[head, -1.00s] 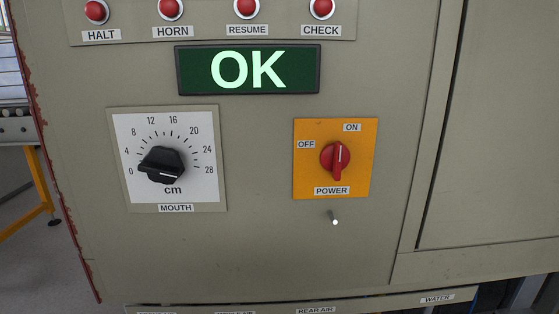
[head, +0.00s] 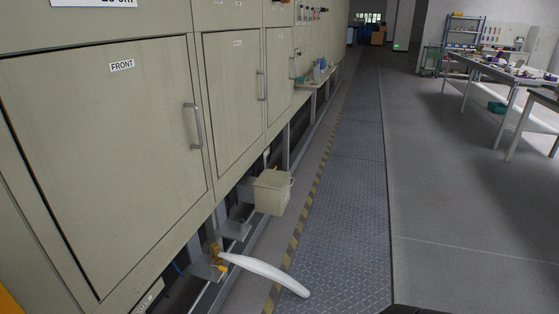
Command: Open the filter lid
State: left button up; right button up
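A beige box (head: 272,192) sticks out low from the furnace side, in the middle of the head view. It has a flat top that looks shut and a small handle on its right side. I cannot tell for sure whether this is the filter, and no filter label is readable. Neither of my grippers is in view.
The furnace has a large FRONT door (head: 105,155) with a grey handle (head: 193,125), and narrower doors beyond. A white curved bar (head: 265,273) juts out low beside yellow fittings (head: 217,257). A metal-plate walkway (head: 345,210) runs clear alongside; workbenches (head: 510,78) stand at right.

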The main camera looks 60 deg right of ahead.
aim_at(270, 178)
jog(key=z, duration=1.9)
